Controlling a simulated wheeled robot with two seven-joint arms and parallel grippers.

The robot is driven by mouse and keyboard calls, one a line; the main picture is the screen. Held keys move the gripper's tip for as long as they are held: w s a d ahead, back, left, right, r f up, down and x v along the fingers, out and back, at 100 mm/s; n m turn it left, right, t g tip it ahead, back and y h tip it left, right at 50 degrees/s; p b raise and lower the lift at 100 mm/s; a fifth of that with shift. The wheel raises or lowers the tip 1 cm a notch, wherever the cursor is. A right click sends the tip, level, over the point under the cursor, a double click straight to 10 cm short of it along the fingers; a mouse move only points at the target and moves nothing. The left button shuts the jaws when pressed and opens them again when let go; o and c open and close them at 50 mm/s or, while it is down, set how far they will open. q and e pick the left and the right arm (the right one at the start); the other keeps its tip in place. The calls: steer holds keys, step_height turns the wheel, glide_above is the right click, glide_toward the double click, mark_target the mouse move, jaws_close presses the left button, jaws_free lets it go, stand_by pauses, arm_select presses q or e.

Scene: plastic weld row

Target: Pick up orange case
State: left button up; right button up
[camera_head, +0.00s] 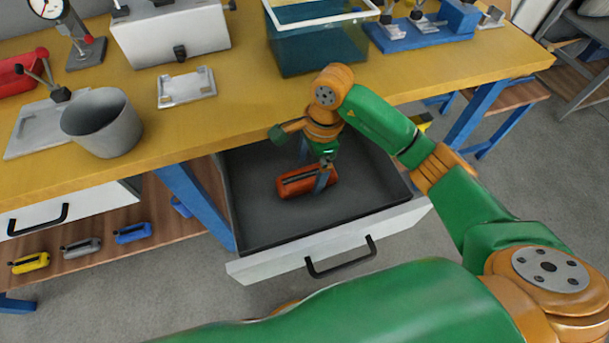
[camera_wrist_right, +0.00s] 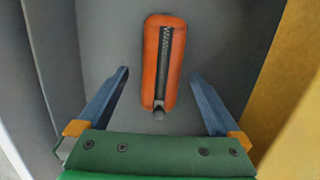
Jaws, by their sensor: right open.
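The orange case (camera_head: 306,181) lies in the open drawer (camera_head: 250,223) under the yellow-topped bench. It has a dark zipper along its top. In the right wrist view the orange case (camera_wrist_right: 162,62) lies lengthwise on the grey drawer floor, in line with the gap between the fingers. My right gripper (camera_head: 315,170) is inside the drawer over the case, fingers pointing down. In the wrist view the right gripper (camera_wrist_right: 165,90) has its two blue fingers wide apart, with nothing held between them. My left gripper is not in view.
The drawer walls and the bench top (camera_head: 235,122) above its back edge bound the space. A grey cup (camera_head: 103,122) and a teal bin (camera_head: 318,45) stand on the bench. Yellow, grey and blue cases (camera_head: 133,232) lie on the lower wooden shelf at left.

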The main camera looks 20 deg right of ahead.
mark_target(307, 175)
steer(key=f, duration=0.3)
steer(key=shift+w+a, duration=0.15)
steer(key=shift+a, duration=0.15)
steer(key=shift+r, duration=0.1)
steer(key=c, duration=1.4)
step_height(307, 175, up, 10)
steer(key=shift+c, duration=0.2)
